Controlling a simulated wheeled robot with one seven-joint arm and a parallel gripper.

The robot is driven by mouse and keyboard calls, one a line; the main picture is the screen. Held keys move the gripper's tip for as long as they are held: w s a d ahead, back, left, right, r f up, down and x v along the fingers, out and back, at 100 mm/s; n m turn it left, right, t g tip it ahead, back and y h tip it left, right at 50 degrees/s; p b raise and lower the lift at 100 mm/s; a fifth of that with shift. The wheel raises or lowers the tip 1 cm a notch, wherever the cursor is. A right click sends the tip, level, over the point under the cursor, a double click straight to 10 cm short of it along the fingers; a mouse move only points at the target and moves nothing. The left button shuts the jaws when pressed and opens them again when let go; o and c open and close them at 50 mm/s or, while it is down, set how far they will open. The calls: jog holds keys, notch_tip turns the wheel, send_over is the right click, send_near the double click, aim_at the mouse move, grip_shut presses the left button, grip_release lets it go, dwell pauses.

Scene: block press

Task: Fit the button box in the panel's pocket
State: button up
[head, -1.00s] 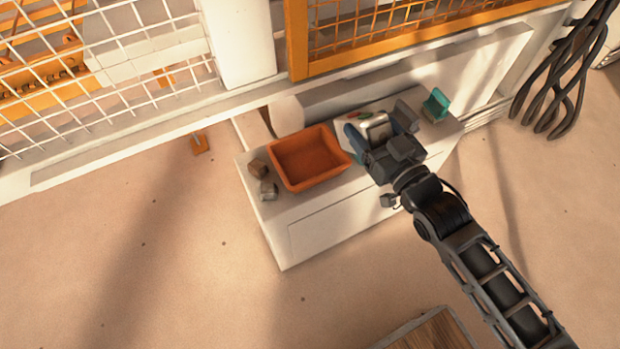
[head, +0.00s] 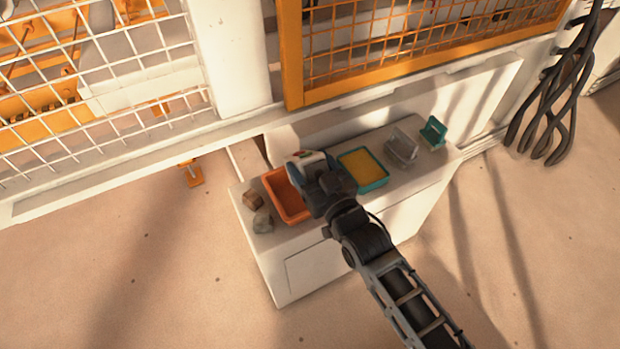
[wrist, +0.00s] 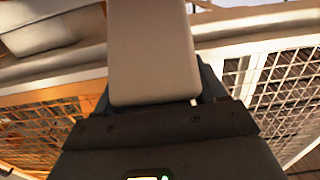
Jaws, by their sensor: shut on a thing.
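The button box (head: 308,157) is a pale box with small red and green marks. My gripper (head: 318,174) is shut on it and holds it over the cabinet, above the right part of the orange tray. In the wrist view the box shows as a plain light-grey block (wrist: 152,50) between dark fingers. The far side of the box is hidden. A plain white panel (head: 470,105) stands along the cabinet's back; I cannot make out the pocket.
The white cabinet (head: 330,262) bears the orange tray (head: 280,198), a brown block (head: 253,200), a grey lump (head: 262,222), a teal tray with yellow inside (head: 364,168), a grey holder (head: 402,148) and a teal holder (head: 433,132). An orange mesh fence (head: 420,45) rises behind.

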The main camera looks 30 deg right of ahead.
jog(key=shift+w+f+b, duration=0.1)
jog(key=shift+f+b, duration=0.35)
jog(key=shift+f, duration=1.5)
jog(key=shift+f, duration=0.1)
jog(key=o, duration=1.5)
jog(key=shift+f, duration=0.1)
jog(key=shift+r, duration=0.25)
jog(key=s+r+g, duration=0.1)
jog(key=s+r, duration=0.2)
jog(key=s, duration=1.2)
jog(key=s+r+g, duration=0.1)
jog(key=s+r, duration=0.1)
jog(key=s, duration=1.3)
jog(key=s+r+g, duration=0.1)
jog(key=s+r, duration=0.9)
jog(key=r, duration=0.1)
jog(key=shift+s+p, duration=0.3)
jog(key=shift+p, duration=0.15)
